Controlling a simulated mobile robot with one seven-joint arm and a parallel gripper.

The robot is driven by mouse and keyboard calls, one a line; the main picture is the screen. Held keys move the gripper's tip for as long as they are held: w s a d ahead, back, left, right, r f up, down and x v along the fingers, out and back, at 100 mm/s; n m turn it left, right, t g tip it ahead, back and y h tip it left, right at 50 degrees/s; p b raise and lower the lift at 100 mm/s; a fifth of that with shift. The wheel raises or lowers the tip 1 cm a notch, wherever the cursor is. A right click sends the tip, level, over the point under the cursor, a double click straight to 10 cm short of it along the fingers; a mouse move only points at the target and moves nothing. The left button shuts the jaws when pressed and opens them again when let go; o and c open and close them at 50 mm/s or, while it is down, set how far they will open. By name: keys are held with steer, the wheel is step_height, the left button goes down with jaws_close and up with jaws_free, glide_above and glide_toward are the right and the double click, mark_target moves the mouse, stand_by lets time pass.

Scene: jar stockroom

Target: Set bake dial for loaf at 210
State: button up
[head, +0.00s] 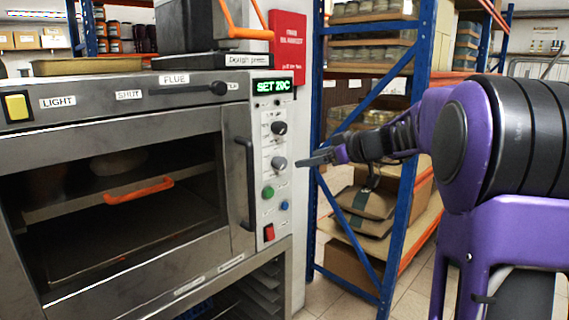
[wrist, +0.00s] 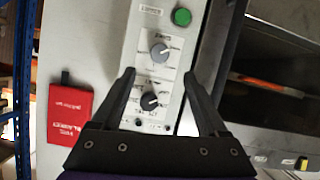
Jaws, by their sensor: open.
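The oven's control panel (head: 270,205) carries a green display (head: 272,86) that reads "SET 20C". Below it are an upper black dial (head: 279,128) and a lower grey dial (head: 279,163); their small labels are too small to read. My gripper (head: 303,162) is just right of the panel, level with the grey dial. In the wrist view the panel appears inverted. There my open gripper (wrist: 160,73) has one finger on either side of the panel strip, with the black dial (wrist: 149,101) and grey dial (wrist: 160,51) between or just beyond the fingers. No contact shows.
A green button (head: 268,192), blue button (head: 284,205) and red switch (head: 269,232) sit below the dials. The oven door handle (head: 246,180) stands out left of the panel. A blue shelf rack (head: 400,150) stands behind my arm. A red fire blanket box (head: 287,45) hangs behind.

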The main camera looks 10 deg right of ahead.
mark_target(284, 164)
steer(key=p+x, duration=0.1)
steer(key=x, duration=1)
jaws_close()
